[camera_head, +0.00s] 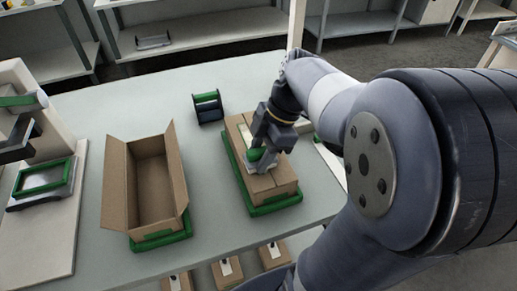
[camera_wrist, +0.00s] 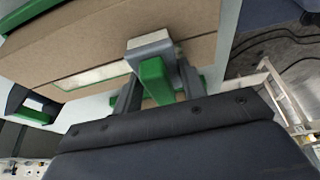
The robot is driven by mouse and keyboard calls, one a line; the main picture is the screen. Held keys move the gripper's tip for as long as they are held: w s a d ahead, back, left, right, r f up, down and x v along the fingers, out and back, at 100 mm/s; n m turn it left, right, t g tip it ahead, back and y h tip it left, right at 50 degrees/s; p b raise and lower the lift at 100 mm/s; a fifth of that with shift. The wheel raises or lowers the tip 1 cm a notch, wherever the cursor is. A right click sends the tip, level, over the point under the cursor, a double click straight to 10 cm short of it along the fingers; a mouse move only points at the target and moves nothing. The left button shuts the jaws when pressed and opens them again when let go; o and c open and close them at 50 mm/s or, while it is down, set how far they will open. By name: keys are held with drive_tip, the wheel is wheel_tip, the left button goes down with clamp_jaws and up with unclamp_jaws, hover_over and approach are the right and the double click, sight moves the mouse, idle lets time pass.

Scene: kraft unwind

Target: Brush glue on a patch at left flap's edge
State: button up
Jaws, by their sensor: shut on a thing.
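My gripper (camera_head: 259,152) is shut on a green-handled tool (camera_wrist: 155,80) with a grey block-shaped head and a pale front edge, apparently the glue brush. In the wrist view its head is at the cardboard near a flap seam; whether it touches is unclear. The closed carton (camera_head: 283,181) lies under my gripper in a green tray (camera_head: 275,206), its top flaps folded in with a seam between them. A pale strip (camera_wrist: 95,77) shows along the seam in the wrist view, with green at its edges. My gripper hides part of the carton top.
An open, empty carton (camera_head: 152,186) stands to the left on a green base (camera_head: 160,239). A green and black holder (camera_head: 208,106) stands behind. A green-framed device (camera_head: 43,178) is at far left. Small tagged boxes (camera_head: 226,269) sit below the front edge. Bare table lies between the cartons.

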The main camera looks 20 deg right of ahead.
sight(238, 128)
drive_tip(key=shift+s, duration=0.75)
drive_tip(key=shift+w+p, duration=0.35)
drive_tip(key=shift+w, duration=3.9)
drive_tip(key=shift+w+p, duration=0.85)
drive_tip(key=shift+w, duration=2.35)
wheel_tip(238, 128, up, 6)
drive_tip(key=p, duration=0.4)
drive_tip(key=shift+r, duration=0.15)
